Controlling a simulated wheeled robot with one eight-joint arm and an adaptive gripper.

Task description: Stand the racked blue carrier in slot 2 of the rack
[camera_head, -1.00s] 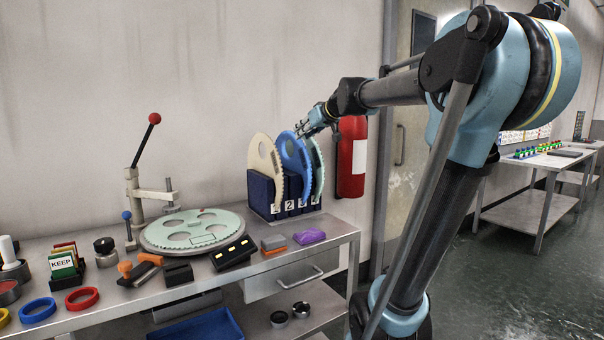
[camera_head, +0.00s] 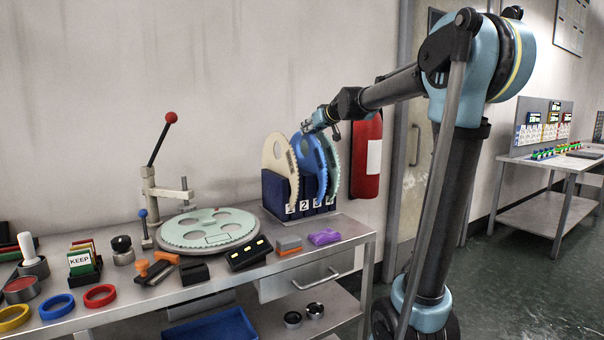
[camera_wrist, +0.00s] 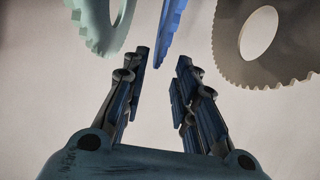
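The blue carrier (camera_head: 311,160) is a toothed disc standing on edge in the dark blue rack (camera_head: 274,190), between a cream carrier (camera_head: 278,160) and a pale green carrier (camera_head: 331,165). It appears to stand in slot 3, with the cream one at slot 1 and the green one at slot 4. Slot 2 looks empty, though its inside is hidden. My gripper (camera_head: 318,124) is at the top of the blue carrier. In the wrist view my gripper (camera_wrist: 162,62) is open, with the blue carrier's edge (camera_wrist: 169,35) between its fingertips, showing gaps.
A lapping plate (camera_head: 208,228) with a pale green carrier on it lies left of the rack. Dark blocks, a grey-orange block (camera_head: 289,245) and a purple item (camera_head: 324,237) lie in front. A red extinguisher (camera_head: 367,160) hangs close at right.

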